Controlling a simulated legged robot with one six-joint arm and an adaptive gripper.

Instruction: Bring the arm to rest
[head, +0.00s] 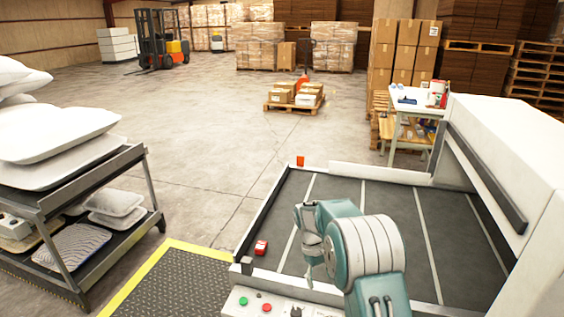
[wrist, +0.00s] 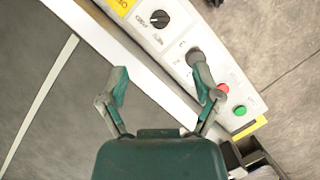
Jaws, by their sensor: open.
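My arm, teal and light grey, shows at the lower middle of the head view, folded above the machine's dark bed (head: 385,205). My gripper (head: 308,275) hangs down at the left end of the arm in the head view. In the wrist view my gripper (wrist: 160,92) has its two teal fingers spread apart. Nothing shows between them. Its fingers appear over the machine's pale front edge, beside the control panel (wrist: 178,48). One finger overlaps a grey knob in that view.
The control panel has a green button (head: 243,301) and a red button (head: 266,307). A small red box (head: 261,247) is at the bed's left edge. A rack (head: 150,185) with white pillows (head: 55,132) stands left. A white machine housing (head: 515,150) rises right. The floor behind is mostly open.

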